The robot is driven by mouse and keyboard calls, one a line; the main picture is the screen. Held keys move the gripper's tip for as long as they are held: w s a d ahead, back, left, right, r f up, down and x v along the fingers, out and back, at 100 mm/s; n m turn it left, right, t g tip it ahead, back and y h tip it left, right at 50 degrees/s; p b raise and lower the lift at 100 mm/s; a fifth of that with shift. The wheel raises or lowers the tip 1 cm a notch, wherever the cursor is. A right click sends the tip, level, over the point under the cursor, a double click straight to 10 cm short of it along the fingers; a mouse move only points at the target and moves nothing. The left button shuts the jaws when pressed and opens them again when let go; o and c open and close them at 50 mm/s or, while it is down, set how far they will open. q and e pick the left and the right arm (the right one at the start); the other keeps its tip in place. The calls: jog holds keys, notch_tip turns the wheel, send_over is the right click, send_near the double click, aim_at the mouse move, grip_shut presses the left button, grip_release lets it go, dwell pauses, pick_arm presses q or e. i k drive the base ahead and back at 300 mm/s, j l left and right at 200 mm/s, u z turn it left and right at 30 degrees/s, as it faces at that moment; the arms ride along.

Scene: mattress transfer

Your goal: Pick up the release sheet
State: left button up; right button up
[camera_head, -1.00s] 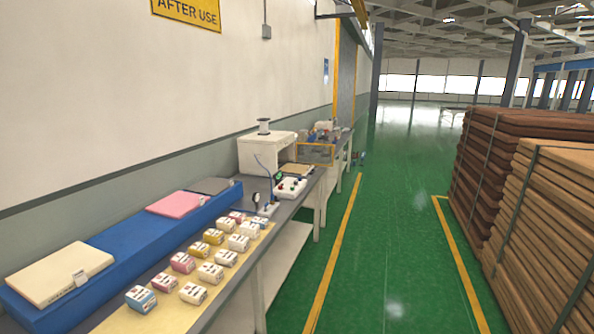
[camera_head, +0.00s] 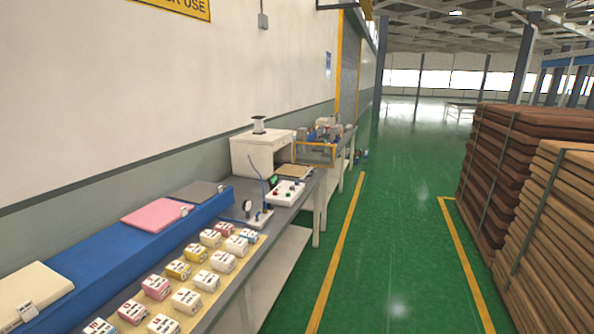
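On a long blue raised shelf (camera_head: 95,262) at the left lie flat tagged pieces: a cream one (camera_head: 28,292) nearest, a pink one (camera_head: 157,215) in the middle and a dark grey one (camera_head: 196,192) farther along. Each looks like a sheet or pad; I cannot tell which is the release sheet. A tan flat piece (camera_head: 293,171) lies farther down the bench by a white machine. Neither of my grippers shows in the head view.
Several small labelled boxes (camera_head: 187,300) stand on a cream mat along the bench. Past them are a gauge device, a control box (camera_head: 287,193) and the white machine (camera_head: 262,152). Tall brown stacks (camera_head: 545,215) stand at the right. The green aisle (camera_head: 390,240) between is clear.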

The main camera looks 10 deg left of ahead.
aim_at(288, 170)
jog(key=i+l+z, duration=0.15)
jog(key=i, duration=1.85)
jog(key=i+j+z, duration=0.15)
jog(key=i, duration=1.8)
